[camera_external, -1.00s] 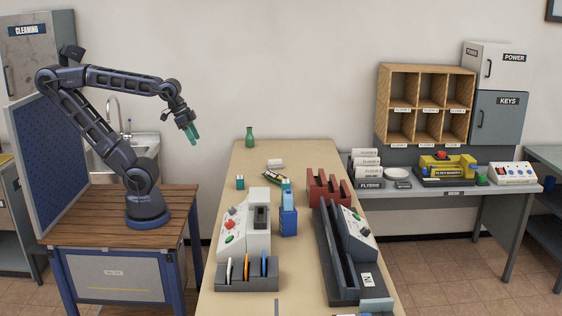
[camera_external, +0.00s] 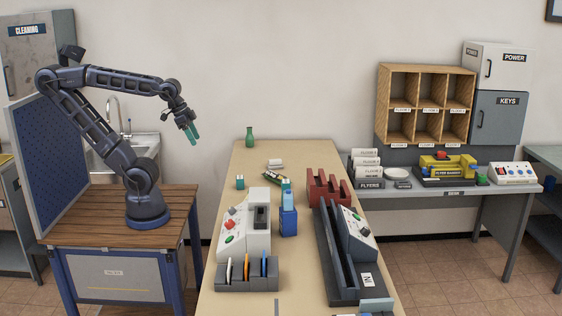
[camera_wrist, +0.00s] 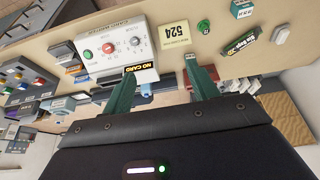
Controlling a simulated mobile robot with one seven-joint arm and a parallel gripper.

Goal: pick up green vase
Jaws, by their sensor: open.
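The green vase (camera_external: 249,137) stands upright at the far left end of the long tan table (camera_external: 310,157) in the external view. It has a narrow neck and a wider body. My gripper (camera_external: 190,133) is open and empty, in the air to the left of the table and of the vase, clearly apart from it. In the wrist view, the two teal fingers of my gripper (camera_wrist: 165,88) are spread with nothing between them.
On the table, a white control box (camera_external: 246,222), a blue holder (camera_external: 288,222), a red rack (camera_external: 330,189) and a dark machine (camera_external: 343,260) stand nearer the camera. The tabletop around the vase is clear.

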